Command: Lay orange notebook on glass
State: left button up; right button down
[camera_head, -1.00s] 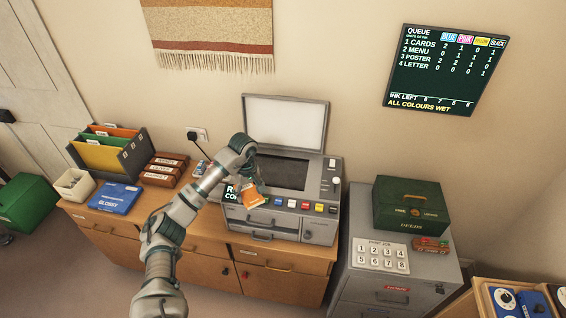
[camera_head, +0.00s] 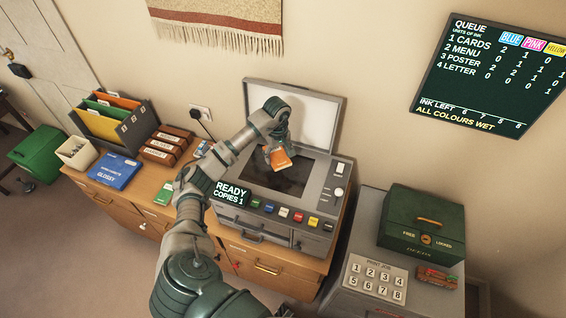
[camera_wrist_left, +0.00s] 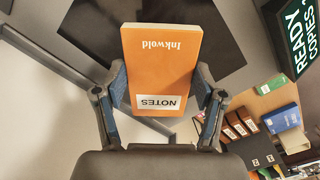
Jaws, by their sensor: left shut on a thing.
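I cannot tell whether the notebook touches the glass. The copier lid (camera_head: 318,120) stands open at the back. My right gripper is not in view.
The copier's front has coloured buttons (camera_head: 284,212) and a READY sign (camera_head: 230,192). Left on the desk are brown boxes (camera_head: 167,146), a blue GLOSSY pack (camera_head: 114,171) and a file rack (camera_head: 122,128). Right, a green deed box (camera_head: 422,219) stands on a grey cabinet (camera_head: 352,300).

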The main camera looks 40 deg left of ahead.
pick_arm(q)
jog(key=f, duration=0.4)
jog(key=f+p, duration=0.1)
jog(key=f, duration=0.2)
jog(key=shift+w+a+f, duration=0.1)
jog(key=shift+w+a, duration=0.05)
jog(key=shift+w, duration=0.1)
jog(key=shift+s, duration=0.15)
jog(key=shift+f, duration=0.1)
jog(key=o, duration=1)
jog(key=shift+o, duration=0.8)
